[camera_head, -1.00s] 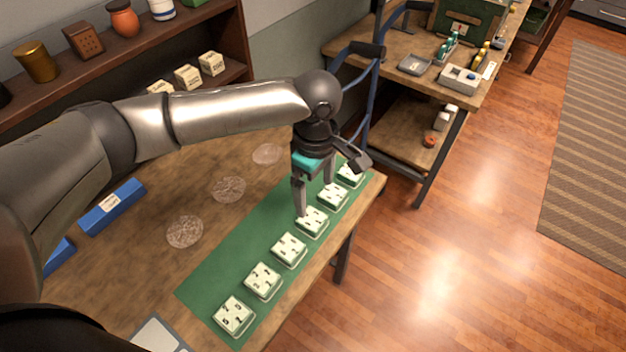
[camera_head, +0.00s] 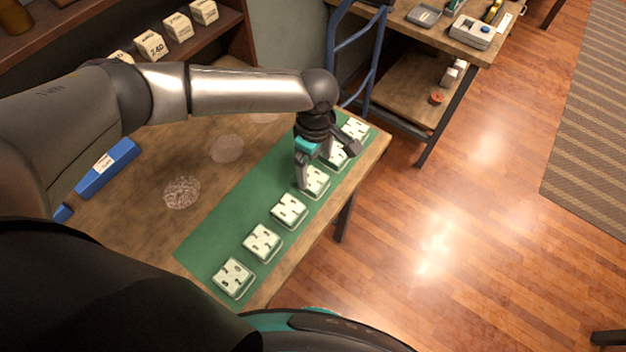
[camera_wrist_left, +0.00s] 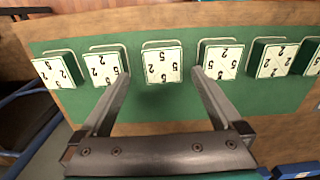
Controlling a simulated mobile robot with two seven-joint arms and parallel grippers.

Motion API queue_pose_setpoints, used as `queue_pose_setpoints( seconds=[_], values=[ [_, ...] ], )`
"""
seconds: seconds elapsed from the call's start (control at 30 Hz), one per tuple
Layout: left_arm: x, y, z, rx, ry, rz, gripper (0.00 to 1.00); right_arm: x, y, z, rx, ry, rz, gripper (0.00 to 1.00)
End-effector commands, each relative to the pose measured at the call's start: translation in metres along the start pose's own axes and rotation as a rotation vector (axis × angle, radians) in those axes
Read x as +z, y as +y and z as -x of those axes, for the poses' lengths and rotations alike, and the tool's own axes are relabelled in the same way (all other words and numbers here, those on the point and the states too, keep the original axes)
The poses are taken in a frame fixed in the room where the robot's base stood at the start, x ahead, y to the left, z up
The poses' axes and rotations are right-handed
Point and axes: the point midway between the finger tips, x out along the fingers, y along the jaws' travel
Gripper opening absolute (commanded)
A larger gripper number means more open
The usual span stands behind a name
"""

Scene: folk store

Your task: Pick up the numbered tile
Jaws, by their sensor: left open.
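Several white numbered tiles with dark green sides stand in a row on a green mat (camera_head: 215,240) on the wooden table. My left gripper (camera_head: 314,178) is open and points down over the row, close to the tile (camera_head: 316,183) toward the far end. In the left wrist view, my left gripper (camera_wrist_left: 161,73) has its fingertips apart, on either side of the near edge of the middle tile (camera_wrist_left: 162,63), which shows 5s and 2s. Nothing is held. I cannot tell whether the fingertips touch any tile. My right gripper is not in view.
Neighbouring tiles (camera_head: 289,210) stand close by with small gaps. A blue box (camera_head: 108,168) lies at the table's left. A shelf with lettered blocks (camera_head: 150,45) stands behind. A blue metal frame (camera_head: 362,50) is beyond the table's far end. The floor (camera_head: 460,240) at right is clear.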

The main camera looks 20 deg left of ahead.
Motion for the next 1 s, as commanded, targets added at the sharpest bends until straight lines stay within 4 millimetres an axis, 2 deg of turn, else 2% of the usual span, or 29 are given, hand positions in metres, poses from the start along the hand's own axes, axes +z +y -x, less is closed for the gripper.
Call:
queue_pose_setpoints(
  seconds=[0.2,0.3,0.57,1.0],
  values=[
    [-0.003,-0.005,-0.033,-0.002,0.002,0.001,1.00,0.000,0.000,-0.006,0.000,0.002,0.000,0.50],
    [-0.003,-0.005,-0.042,-0.002,0.001,0.000,1.00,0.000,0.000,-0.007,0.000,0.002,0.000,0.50],
    [-0.003,-0.005,-0.044,0.000,-0.001,0.000,1.00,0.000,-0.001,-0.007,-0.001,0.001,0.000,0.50],
    [-0.003,-0.005,-0.044,-0.001,0.000,0.000,0.53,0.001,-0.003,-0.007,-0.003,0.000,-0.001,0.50]
  ],
)
